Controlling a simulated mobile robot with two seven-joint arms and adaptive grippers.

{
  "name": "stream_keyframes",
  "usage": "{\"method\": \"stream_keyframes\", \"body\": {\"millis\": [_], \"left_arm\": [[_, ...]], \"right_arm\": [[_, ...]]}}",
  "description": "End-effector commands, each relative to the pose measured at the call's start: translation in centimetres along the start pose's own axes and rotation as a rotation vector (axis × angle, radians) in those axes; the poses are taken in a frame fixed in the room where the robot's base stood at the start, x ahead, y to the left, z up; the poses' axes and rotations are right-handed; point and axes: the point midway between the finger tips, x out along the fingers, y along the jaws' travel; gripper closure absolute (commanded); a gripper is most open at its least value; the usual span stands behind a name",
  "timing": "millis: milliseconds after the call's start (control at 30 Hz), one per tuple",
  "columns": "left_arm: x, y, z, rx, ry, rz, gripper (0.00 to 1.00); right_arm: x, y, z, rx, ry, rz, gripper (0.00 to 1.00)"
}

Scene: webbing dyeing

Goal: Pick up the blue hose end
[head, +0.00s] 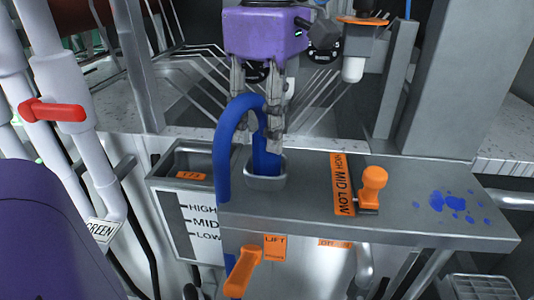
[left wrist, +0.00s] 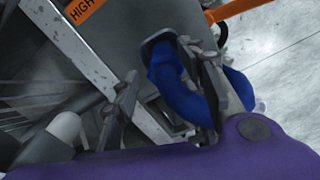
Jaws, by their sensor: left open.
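The blue hose (head: 226,140) arches up over the front edge of a grey metal counter. Its end (head: 266,160) points down into a square metal-rimmed opening (head: 266,183), which hides the tip. My left gripper (head: 258,118) is above the opening, fingers pointing down, open, with the top of the hose arch at its fingers. In the left wrist view, the hose (left wrist: 180,85) lies close beside one finger, with a wide gap to the other finger (left wrist: 122,108). I cannot tell whether it touches. My right gripper is not in view.
An orange-handled lever (head: 373,182) stands beside the HIGH MID LOW label (head: 343,184). An orange LIFT lever (head: 242,270) is on the counter front. White pipes with a red handle (head: 52,110) stand at left. Blue stains (head: 452,203) mark the clear right part of the counter.

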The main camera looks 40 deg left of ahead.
Motion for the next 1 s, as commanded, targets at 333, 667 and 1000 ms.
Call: {"method": "stream_keyframes", "body": {"millis": [333,667,1000], "left_arm": [[3.5,0.0,0.1,0.001,0.000,0.000,0.60],[3.5,0.0,0.1,0.000,0.000,0.000,0.81],[3.4,0.1,0.1,0.000,0.000,0.001,1.00]], "right_arm": [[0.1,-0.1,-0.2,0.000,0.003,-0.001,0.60],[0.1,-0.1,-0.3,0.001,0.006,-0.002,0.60],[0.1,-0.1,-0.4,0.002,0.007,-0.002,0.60]]}}
